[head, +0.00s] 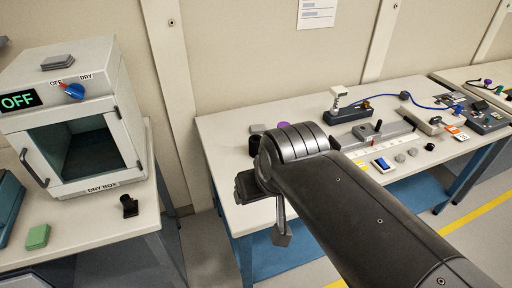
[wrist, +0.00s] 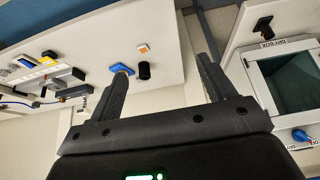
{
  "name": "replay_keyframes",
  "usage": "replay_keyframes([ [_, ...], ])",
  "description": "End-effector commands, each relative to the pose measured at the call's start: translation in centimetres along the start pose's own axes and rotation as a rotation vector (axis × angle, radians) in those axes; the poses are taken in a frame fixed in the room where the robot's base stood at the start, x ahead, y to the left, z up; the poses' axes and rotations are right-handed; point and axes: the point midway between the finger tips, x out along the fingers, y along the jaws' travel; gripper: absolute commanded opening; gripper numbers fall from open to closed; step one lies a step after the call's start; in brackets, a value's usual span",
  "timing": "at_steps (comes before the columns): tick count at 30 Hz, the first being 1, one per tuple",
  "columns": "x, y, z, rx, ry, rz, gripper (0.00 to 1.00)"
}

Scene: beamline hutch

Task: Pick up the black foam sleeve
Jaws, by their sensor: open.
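A short black cylinder (wrist: 144,70), probably the black foam sleeve, stands on the pale workbench (wrist: 165,25) near its end in the wrist view. There it appears between my fingertips, closer to the left finger, with no contact visible. My gripper (head: 264,208) is open and empty at the bench's left front edge; both fingers (wrist: 163,67) also show apart in the wrist view.
A blue piece (wrist: 120,68) and an orange-and-white block (wrist: 142,48) are close to the cylinder. A dry box (head: 75,120) and a small black part (head: 130,206) occupy the left table. Instruments (head: 375,130) fill the bench further right. A gap separates the tables.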

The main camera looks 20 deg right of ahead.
Motion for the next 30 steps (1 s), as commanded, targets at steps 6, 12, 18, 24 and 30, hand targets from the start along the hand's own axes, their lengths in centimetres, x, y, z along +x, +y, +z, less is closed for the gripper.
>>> replay_keyframes([
  [6,0.4,0.3,-0.1,-0.018,-0.021,0.016,0.76],
  [12,3.0,3.0,-0.9,-0.145,-0.157,0.129,0.76],
  [18,6.3,6.6,-2.4,-0.340,-0.333,0.288,0.76],
  [24,9.5,9.9,-4.4,-0.553,-0.497,0.445,0.76],
  [30,13.0,12.6,-7.1,-0.786,-0.645,0.601,0.76],
])
